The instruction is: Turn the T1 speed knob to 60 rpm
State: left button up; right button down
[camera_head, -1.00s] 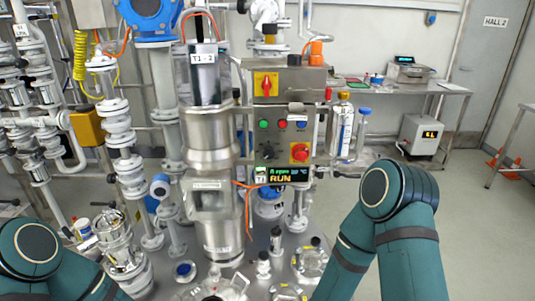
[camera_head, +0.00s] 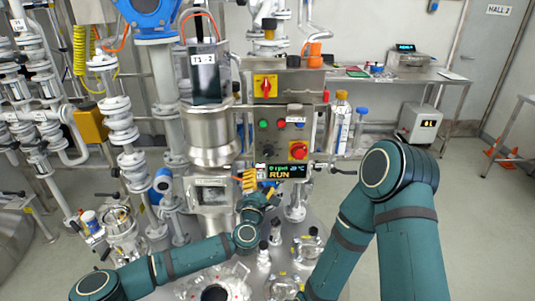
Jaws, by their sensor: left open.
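The control panel (camera_head: 284,112) stands in the middle, with a small black knob (camera_head: 266,149) low on its left side. The knob's pointer and scale are too small to read. The display (camera_head: 281,172) below the panel shows "RUN"; its upper line is too small to read surely. My left gripper (camera_head: 249,181) is open and empty, just left of the display and below the knob, apart from the knob. Its fingers are small and partly merge with the orange cable behind. My right arm shows at the right, but its gripper is out of view.
A red emergency stop (camera_head: 298,151) sits right of the knob, under green, red and blue buttons. A red-yellow switch (camera_head: 265,85) is above. The T1-2 vessel (camera_head: 210,140) stands close on the left, bottles (camera_head: 341,120) on the right. Glassware and fittings crowd below.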

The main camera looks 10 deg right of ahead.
aim_at(268, 154)
pick_arm(q)
jog(key=x, duration=1.2)
jog(key=c, duration=1.2)
